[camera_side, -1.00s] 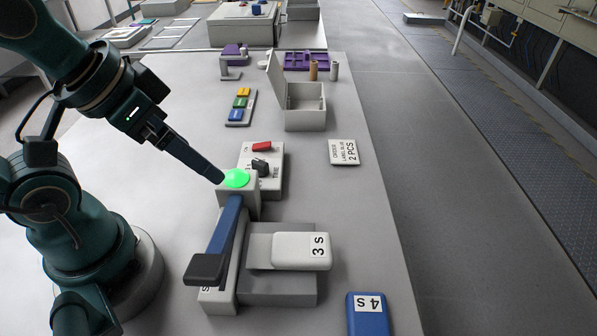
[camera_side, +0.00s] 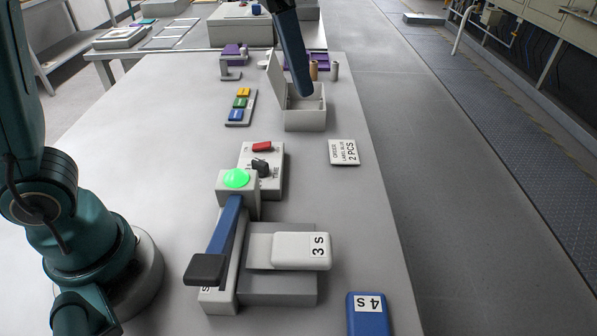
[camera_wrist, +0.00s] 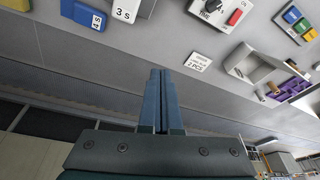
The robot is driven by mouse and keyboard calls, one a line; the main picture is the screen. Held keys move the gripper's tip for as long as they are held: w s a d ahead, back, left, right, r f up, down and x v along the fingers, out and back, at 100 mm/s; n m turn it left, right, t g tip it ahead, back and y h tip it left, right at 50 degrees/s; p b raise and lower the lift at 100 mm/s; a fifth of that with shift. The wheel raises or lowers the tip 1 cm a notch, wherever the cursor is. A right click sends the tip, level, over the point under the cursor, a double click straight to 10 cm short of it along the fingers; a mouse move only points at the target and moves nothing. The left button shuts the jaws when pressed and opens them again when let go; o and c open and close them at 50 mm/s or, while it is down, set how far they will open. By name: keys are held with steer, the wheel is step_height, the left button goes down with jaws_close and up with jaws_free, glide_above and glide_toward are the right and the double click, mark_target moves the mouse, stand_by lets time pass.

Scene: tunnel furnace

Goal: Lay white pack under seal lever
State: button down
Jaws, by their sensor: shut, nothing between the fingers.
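The white pack (camera_side: 301,250), marked "3 S", lies on the grey platform of the sealer, with its left part towards the blue seal lever (camera_side: 223,227). The lever has a black handle (camera_side: 205,269) and runs beside the pack; I cannot tell whether the pack reaches under it. A green lamp (camera_side: 236,178) glows at the lever's far end. The pack also shows in the wrist view (camera_wrist: 125,10). My gripper (camera_side: 305,92) is shut and empty, high up near the open box, well away from the pack. In the wrist view its fingers (camera_wrist: 160,72) are together.
A blue pack (camera_side: 369,315) marked "4 S" lies at the front right. A control box (camera_side: 262,170) with a red switch and dark knob stands behind the sealer. An order card (camera_side: 344,152), an open lidded box (camera_side: 305,118) and coloured blocks (camera_side: 240,106) lie farther back.

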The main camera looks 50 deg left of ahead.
mark_target(328, 246)
steer(key=w+d+f+m+g, duration=0.2)
steer(key=w+d+f+m, duration=0.1)
steer(key=d+f, duration=0.4)
steer(key=shift+m+g+y, duration=0.5)
steer(key=d+f, duration=0.1)
steer(key=f, duration=0.4)
steer(key=s+d+f, duration=0.1)
steer(key=d+f, duration=0.1)
steer(key=f, duration=0.3)
steer(key=d+f, duration=0.2)
steer(key=f, duration=0.3)
steer(key=shift+s+d+f, duration=0.15)
steer(key=shift+d+f, duration=0.1)
steer(key=shift+f, duration=0.1)
steer(key=shift+s+a+r, duration=0.15)
steer(key=shift+s+a, duration=0.05)
steer(key=shift+a, duration=0.05)
steer(key=shift+s+a, duration=1.1)
steer(key=shift+s, duration=0.05)
steer(key=shift+s+a, duration=0.85)
steer(key=shift+w+d, duration=0.1)
